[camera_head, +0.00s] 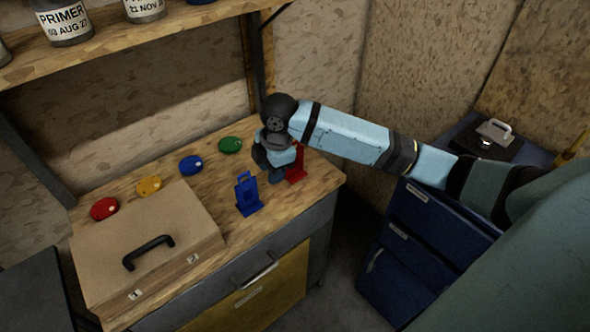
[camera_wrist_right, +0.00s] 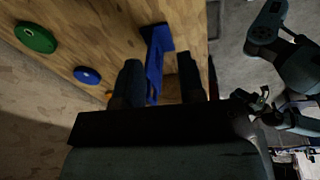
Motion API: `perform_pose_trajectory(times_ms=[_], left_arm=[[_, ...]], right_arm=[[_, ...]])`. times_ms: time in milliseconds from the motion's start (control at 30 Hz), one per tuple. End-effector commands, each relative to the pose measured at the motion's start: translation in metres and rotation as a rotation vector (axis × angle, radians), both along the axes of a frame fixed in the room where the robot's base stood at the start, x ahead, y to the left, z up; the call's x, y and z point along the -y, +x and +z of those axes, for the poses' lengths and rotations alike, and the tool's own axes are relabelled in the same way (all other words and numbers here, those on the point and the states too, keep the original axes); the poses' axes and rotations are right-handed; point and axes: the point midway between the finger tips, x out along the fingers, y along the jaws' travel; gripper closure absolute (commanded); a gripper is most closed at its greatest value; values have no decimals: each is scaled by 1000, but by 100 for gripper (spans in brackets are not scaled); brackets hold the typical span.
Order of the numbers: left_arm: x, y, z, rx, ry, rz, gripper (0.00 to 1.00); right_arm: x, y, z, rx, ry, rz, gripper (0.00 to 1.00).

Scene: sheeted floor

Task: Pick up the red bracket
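The red bracket (camera_head: 297,165) stands near the right end of the wooden workbench top, partly hidden by my right gripper in the head view. In the right wrist view only a thin red sliver of it (camera_wrist_right: 213,78) shows, just outside the right-hand finger. My right gripper (camera_head: 268,172) is at the bracket's left side, pointing down. In the right wrist view its two fingers (camera_wrist_right: 160,82) are apart with nothing held. A blue bracket (camera_head: 247,194) stands nearer the front edge and shows beyond the finger gap. My other arm's gripper (camera_wrist_right: 258,100) appears small and dark in the wrist view.
A tan case (camera_head: 150,235) with a black handle fills the bench's left part. Red (camera_head: 104,208), yellow (camera_head: 149,186), blue (camera_head: 191,166) and green (camera_head: 230,145) discs lie behind it. A shelf (camera_head: 130,38) with cans overhangs the back. A blue drawer cabinet (camera_head: 420,215) stands right.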

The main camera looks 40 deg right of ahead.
Motion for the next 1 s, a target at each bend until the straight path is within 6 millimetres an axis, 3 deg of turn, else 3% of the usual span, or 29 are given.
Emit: perform_pose_trajectory(times_ms=[33, 200, 300, 433, 567, 800, 1000], left_arm=[[-1, 0, -2, 0, 1, 1, 69], [-3, 0, -5, 1, 5, 2, 69], [-4, 1, -6, 1, 7, 3, 69], [-4, 1, -6, 1, 7, 3, 69], [-4, 0, -7, 0, 5, 2, 69], [-2, 0, -8, -2, 2, 2, 69], [-1, 0, -8, -3, 0, 2, 69]], right_arm=[[18, 15, 16, -5, -35, 24, 64], [70, 42, 65, -59, -104, 105, 64], [91, 51, 86, -79, -118, 127, 64], [105, 55, 98, -95, -123, 141, 64], [107, 55, 85, -101, -122, 146, 64], [107, 55, 38, -101, -121, 144, 64], [106, 55, 18, -97, -122, 145, 64]])
